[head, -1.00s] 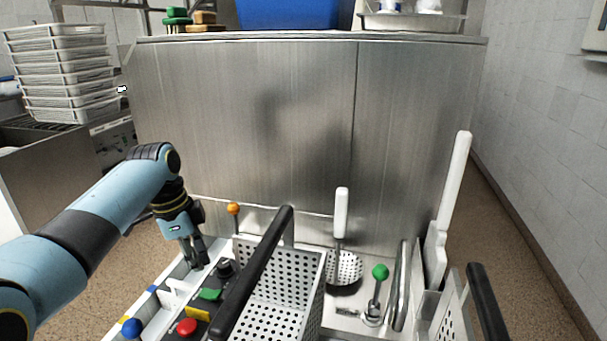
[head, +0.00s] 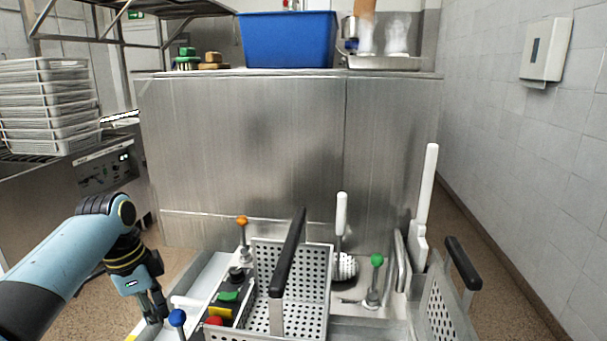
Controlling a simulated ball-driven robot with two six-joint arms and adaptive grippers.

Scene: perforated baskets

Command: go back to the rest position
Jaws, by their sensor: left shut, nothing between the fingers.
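My left gripper (head: 155,310) hangs at the lower left in the head view, fingers pointing down and together, with nothing held. It is over the left side of the work surface, left of the blue-knobbed lever (head: 177,318) and the control panel. The left arm comes in from the lower left edge. My right gripper and arm are not in view.
A perforated basket (head: 262,262) with a black handle stands at centre, another (head: 440,305) at lower right. A blue bin (head: 287,40) sits on the steel counter behind.

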